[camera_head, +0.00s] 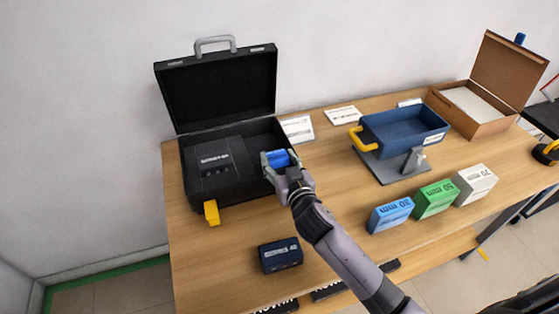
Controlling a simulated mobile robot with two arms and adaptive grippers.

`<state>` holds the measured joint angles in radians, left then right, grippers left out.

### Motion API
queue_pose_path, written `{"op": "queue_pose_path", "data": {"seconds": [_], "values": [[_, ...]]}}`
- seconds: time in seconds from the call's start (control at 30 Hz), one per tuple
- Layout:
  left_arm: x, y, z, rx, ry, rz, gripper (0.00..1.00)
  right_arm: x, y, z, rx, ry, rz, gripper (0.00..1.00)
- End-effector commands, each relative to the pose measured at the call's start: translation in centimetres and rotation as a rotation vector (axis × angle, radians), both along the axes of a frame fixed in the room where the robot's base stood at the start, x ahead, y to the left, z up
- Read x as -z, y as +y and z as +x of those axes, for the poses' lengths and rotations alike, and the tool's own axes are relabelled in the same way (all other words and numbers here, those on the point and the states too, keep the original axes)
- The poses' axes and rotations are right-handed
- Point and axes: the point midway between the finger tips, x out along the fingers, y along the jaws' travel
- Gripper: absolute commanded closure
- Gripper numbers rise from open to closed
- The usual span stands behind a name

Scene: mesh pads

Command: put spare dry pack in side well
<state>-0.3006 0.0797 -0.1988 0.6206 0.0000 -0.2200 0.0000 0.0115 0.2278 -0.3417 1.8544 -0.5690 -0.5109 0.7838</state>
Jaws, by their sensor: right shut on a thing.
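An open black case (225,192) stands at the left of the table with its lid up. A labelled dark block (215,166) fills the left part of its inside. My right gripper (278,163) is at the right part of the case, shut on a small blue pack (277,158). The pack is over or in the space beside the block; I cannot tell whether it touches the bottom. The gripper hides part of the pack and of the case's right wall. My left gripper is not in view.
A dark blue labelled box (281,256) lies in front of the case. A blue tray on a stand (400,128), a brown box (468,108) and blue (390,215), green (434,199) and white (475,184) blocks are at the right. Bare wood lies between them.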

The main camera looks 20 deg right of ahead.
Motion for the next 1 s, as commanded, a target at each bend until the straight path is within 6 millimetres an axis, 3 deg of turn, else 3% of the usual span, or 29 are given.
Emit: {"op": "queue_pose_path", "data": {"seconds": [0.73,0.77,1.0], "values": [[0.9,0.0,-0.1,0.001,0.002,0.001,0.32,1.1,0.0,0.0,0.0,-0.002,0.001,0.77],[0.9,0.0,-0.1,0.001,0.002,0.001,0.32,1.1,0.0,0.0,0.0,-0.001,0.001,0.47],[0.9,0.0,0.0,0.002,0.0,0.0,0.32,1.1,0.0,0.0,0.0,-0.001,0.001,0.31]]}}
